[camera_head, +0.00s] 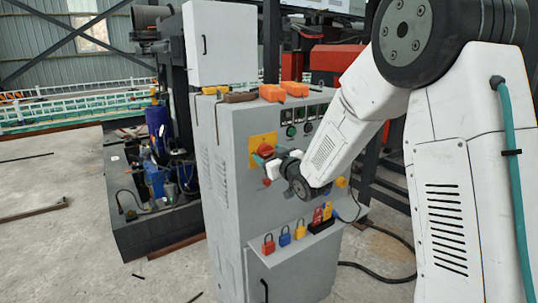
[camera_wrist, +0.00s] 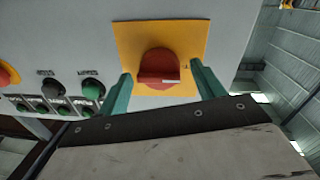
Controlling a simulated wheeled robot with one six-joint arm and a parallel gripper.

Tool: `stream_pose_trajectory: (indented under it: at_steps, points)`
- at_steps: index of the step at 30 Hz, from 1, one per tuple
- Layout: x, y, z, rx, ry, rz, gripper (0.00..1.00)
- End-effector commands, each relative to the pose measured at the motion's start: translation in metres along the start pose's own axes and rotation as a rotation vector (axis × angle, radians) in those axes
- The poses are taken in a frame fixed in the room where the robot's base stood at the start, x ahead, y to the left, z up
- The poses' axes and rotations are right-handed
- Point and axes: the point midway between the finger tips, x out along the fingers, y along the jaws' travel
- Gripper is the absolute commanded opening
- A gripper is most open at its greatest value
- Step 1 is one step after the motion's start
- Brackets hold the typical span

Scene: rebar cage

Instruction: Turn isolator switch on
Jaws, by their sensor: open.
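The isolator switch is a red rotary knob (camera_wrist: 158,68) on a yellow square plate (camera_wrist: 128,40), fixed to the front of the grey control cabinet (camera_head: 230,215). In the head view the red knob (camera_head: 266,150) shows at the upper left of the cabinet front, partly hidden by my gripper. My gripper (camera_head: 262,158) is at the switch. In the wrist view its two teal fingers (camera_wrist: 158,84) are apart, one on each side of the knob. I cannot tell whether they touch it.
Green and black buttons (camera_wrist: 92,90) are beside the switch on the panel. Several coloured padlocks (camera_head: 285,236) hang on a ledge below. Orange items (camera_head: 272,92) lie on the cabinet top. A black cable (camera_head: 380,274) lies on the floor at right.

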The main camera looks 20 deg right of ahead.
Motion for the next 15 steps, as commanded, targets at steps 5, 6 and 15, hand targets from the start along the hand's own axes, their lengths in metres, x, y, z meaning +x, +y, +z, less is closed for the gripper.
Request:
stream_pose_trajectory:
  at_steps: [5, 6, 15]
  points:
    - [0.0067, -0.0002, 0.0002, 0.0, -0.001, 0.0, 0.68]
    - [0.0067, -0.0002, 0.0001, 0.0, -0.001, 0.0, 0.68]
    - [0.0064, -0.0003, 0.0, 0.0, -0.001, 0.0, 0.25]
